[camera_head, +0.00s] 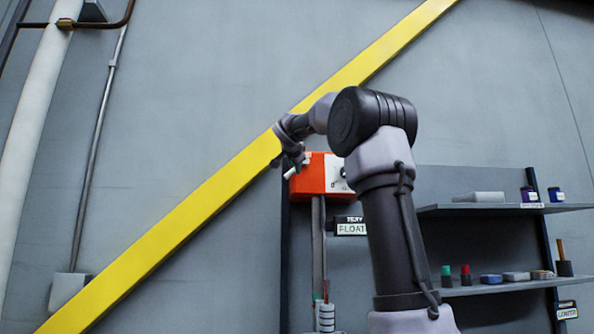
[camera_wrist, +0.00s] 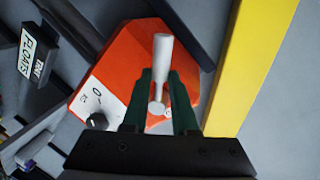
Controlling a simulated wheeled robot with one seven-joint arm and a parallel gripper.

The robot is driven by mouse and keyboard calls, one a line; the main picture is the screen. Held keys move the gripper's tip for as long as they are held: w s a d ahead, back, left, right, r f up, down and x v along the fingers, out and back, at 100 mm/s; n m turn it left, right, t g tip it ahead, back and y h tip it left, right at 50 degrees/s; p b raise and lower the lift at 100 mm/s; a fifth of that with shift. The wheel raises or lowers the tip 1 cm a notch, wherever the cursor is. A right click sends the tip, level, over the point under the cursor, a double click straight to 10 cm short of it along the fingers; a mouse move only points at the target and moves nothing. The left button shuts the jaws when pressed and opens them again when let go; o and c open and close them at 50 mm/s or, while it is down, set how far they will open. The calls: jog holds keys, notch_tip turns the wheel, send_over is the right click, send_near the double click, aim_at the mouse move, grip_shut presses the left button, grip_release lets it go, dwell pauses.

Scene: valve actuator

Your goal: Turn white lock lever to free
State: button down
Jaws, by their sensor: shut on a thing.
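The valve actuator is an orange-red box (camera_head: 312,176) on the wall at the top of a grey pipe, partly behind my arm in the head view. It also shows in the wrist view (camera_wrist: 120,58) with a white panel and a black knob (camera_wrist: 97,121). The white lock lever (camera_wrist: 162,60) stands out between the dark green fingers of my gripper (camera_wrist: 160,90). In the head view its white end (camera_head: 289,173) shows at the box's left side, below my gripper (camera_head: 296,160). My gripper is shut on the lever; its pivot is partly hidden.
A yellow diagonal beam (camera_head: 200,205) runs close behind my wrist and beside the box. Shelves (camera_head: 505,209) with jars and small items stand at the right. A FLOATS sign (camera_head: 351,229) hangs below the box. The wall at the left is mostly clear.

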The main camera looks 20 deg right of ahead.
jog(key=shift+r+m, duration=0.2)
jog(key=shift+m, duration=0.2)
jog(key=shift+a, duration=0.1)
jog(key=c, duration=0.7)
grip_release()
jog(key=v, duration=1)
jog(key=shift+s+r, duration=0.2)
jog(key=shift+s, duration=0.2)
